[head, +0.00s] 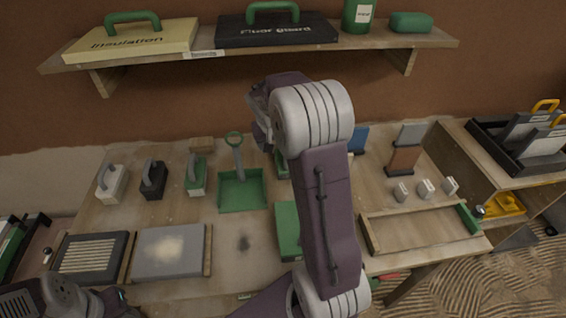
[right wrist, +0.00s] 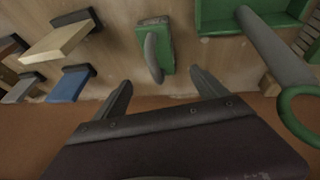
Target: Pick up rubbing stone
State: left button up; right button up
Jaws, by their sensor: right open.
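A green block with a grey handle (right wrist: 158,50) lies on the table, centred ahead of my right gripper (right wrist: 161,78) in the right wrist view. My right gripper is open and empty, its fingers apart from the block. In the head view this block (head: 281,165) is mostly hidden behind my right arm. Similar handled blocks stand to the left: one white (head: 111,184), one black (head: 153,180) and one green (head: 196,175). I cannot tell from any label which one is the rubbing stone. Only part of my left arm shows at the lower left; its fingers do not show.
A green dustpan-shaped tool (head: 242,192) with a ringed handle lies just left of my right gripper. A blue-bladed tool (head: 358,138) and a brown-and-grey one (head: 404,160) are to the right. A shelf (head: 350,53) with cases runs above. A wooden frame (head: 370,238) sits at front right.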

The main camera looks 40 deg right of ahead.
aim_at(281, 160)
jog(key=x, duration=0.4)
jog(key=shift+w+d+f, duration=0.1)
jog(key=shift+w+f, duration=0.05)
jog(key=shift+f, duration=0.05)
jog(key=b+x, duration=0.1)
jog(key=x, duration=0.4)
jog(key=shift+f, duration=0.1)
jog(key=c, duration=0.4)
grip_shut()
